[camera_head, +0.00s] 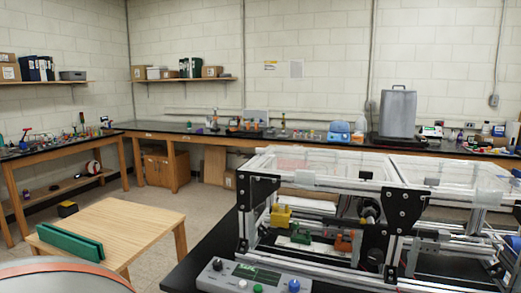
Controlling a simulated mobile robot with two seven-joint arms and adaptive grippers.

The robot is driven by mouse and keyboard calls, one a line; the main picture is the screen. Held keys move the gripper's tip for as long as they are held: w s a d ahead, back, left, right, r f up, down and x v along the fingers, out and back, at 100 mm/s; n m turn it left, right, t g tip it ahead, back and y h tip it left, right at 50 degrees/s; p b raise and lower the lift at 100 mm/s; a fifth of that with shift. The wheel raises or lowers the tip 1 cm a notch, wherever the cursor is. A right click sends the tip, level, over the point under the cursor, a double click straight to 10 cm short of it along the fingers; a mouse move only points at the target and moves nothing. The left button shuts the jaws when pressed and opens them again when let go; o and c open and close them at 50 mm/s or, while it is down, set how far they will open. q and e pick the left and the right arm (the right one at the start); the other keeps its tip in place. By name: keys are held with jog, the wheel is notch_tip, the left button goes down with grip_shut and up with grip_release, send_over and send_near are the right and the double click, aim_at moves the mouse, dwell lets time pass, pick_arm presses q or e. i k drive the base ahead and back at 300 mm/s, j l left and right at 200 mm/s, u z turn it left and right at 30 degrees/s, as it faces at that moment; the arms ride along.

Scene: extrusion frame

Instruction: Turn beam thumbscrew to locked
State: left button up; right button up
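The extrusion frame (325,185), with silver beams and black corner plates, stands on a black bench at the right. A dark round knob (370,211) sits inside it, near the middle. I cannot tell whether this knob is the beam thumbscrew, or which way any screw is turned. A yellow block (281,216), a green part (301,233) and an orange part (344,242) sit low inside the frame. Neither of my grippers is in view.
A grey control box (252,276) with a display and coloured knobs stands at the bench's front edge. A low wooden table (135,225) with a green object (70,242) is at the left. Floor shows between table and bench.

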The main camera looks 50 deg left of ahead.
aim_at(260, 151)
jog(key=k+j, duration=0.1)
jog(key=j, duration=0.2)
jog(key=k+j+z, duration=0.15)
jog(key=j, duration=0.5)
jog(key=k+j, duration=0.1)
jog(key=j, duration=0.25)
jog(key=k+j, duration=0.15)
jog(key=j, duration=0.2)
jog(key=k+j, duration=0.1)
jog(key=j, duration=0.3)
jog(key=k+j, duration=0.15)
jog(key=j, duration=0.2)
jog(key=k+j, duration=0.1)
jog(key=j, duration=0.25)
jog(key=k+j+z, duration=0.1)
jog(key=j, duration=0.25)
